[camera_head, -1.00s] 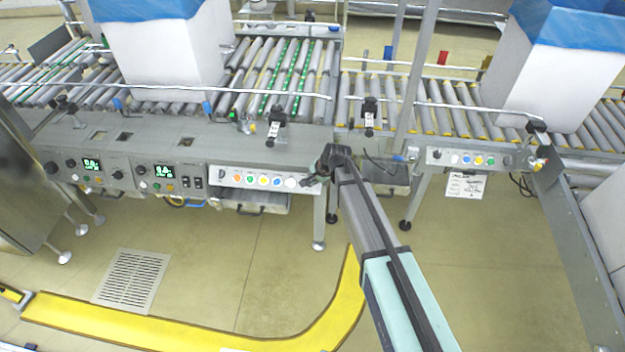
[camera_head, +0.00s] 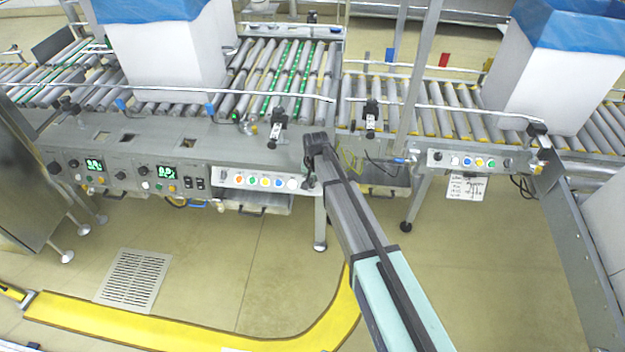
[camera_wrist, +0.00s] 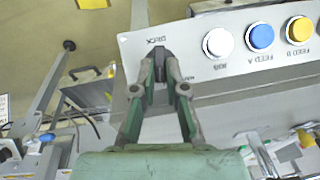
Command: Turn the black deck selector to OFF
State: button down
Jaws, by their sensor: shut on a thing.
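The black deck selector (camera_wrist: 159,70) sits at the end of the pale control panel (camera_wrist: 195,55), beside the upside-down DECK label in the wrist view. My gripper (camera_wrist: 159,82) is shut on it, a finger on either side. The fingers cover part of the knob, and its pointer direction cannot be read. No OFF mark is legible. In the head view my gripper (camera_head: 308,182) is at the right end of the same panel (camera_head: 228,178), and the selector there is too small and covered to make out.
A row of white, blue and yellow buttons (camera_wrist: 262,36) lies close beside the selector. Roller conveyors (camera_head: 285,75) carry tall white boxes (camera_head: 165,60) with blue liners above the panel. A second button panel (camera_head: 470,160) stands to the right. The floor below is open.

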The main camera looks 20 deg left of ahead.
jog(key=shift+s+a+f+n+h, duration=0.15)
jog(key=shift+f+n+h, duration=0.1)
jog(key=shift+n+h, duration=0.35)
jog(key=c, duration=1.2)
grip_release()
jog(key=shift+r, duration=0.15)
notch_tip(320, 180, up, 12)
jog(key=s, duration=0.1)
jog(key=shift+s+d+f, duration=0.2)
jog(key=shift+s+d, duration=0.05)
jog(key=shift+s, duration=0.1)
jog(key=shift+n, duration=0.3)
